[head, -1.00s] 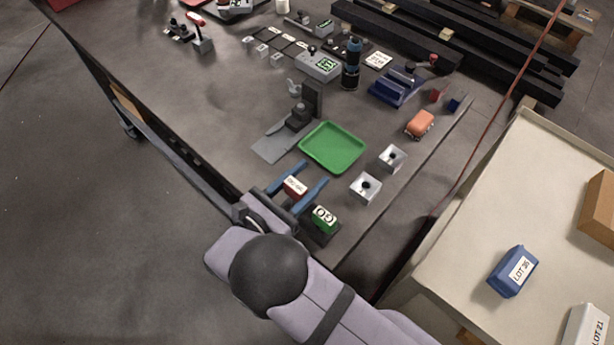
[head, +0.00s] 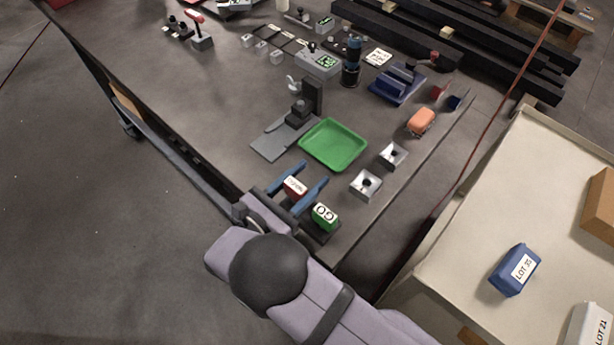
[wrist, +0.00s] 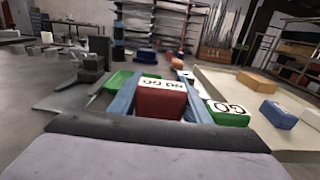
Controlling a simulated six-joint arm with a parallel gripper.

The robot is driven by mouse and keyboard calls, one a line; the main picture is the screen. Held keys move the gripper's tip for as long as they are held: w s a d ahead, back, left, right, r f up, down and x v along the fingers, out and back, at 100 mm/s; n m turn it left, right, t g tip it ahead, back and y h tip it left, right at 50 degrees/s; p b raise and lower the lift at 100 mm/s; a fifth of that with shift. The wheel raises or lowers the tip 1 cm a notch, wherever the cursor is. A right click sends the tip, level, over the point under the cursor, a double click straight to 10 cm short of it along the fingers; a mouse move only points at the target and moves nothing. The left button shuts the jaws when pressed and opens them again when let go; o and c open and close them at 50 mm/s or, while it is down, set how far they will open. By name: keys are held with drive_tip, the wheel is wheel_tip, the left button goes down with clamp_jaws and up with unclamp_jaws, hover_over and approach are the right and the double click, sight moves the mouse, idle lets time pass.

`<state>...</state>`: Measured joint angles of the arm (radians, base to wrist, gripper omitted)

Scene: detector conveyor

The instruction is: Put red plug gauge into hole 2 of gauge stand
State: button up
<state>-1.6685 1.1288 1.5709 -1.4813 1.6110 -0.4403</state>
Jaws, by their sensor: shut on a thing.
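The red plug gauge (head: 292,193) is a red block with a white label on top. It sits between the two blue fingers of my gripper (head: 298,182), which is shut on it. The wrist view shows the red gauge (wrist: 160,102) upright between the fingers, label on its top edge. A green block labelled GO (head: 325,217) stands just right of the gripper.
A green tray (head: 334,165) lies just beyond the fingers, beside a grey device (head: 303,112). Two metal blocks with dark holes (head: 366,184) (head: 393,154) stand to the right. An orange object (head: 422,121) is farther off.

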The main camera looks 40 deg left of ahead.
sight(291, 198)
drive_tip(key=shift+f+b, duration=0.8)
drive_tip(key=shift+f, duration=0.15)
drive_tip(key=o, duration=1.2)
drive_tip(key=s+b, duration=0.3)
drive_tip(key=s, duration=0.3)
drive_tip(key=shift+s+f, duration=0.1)
drive_tip(key=shift+s, duration=0.6)
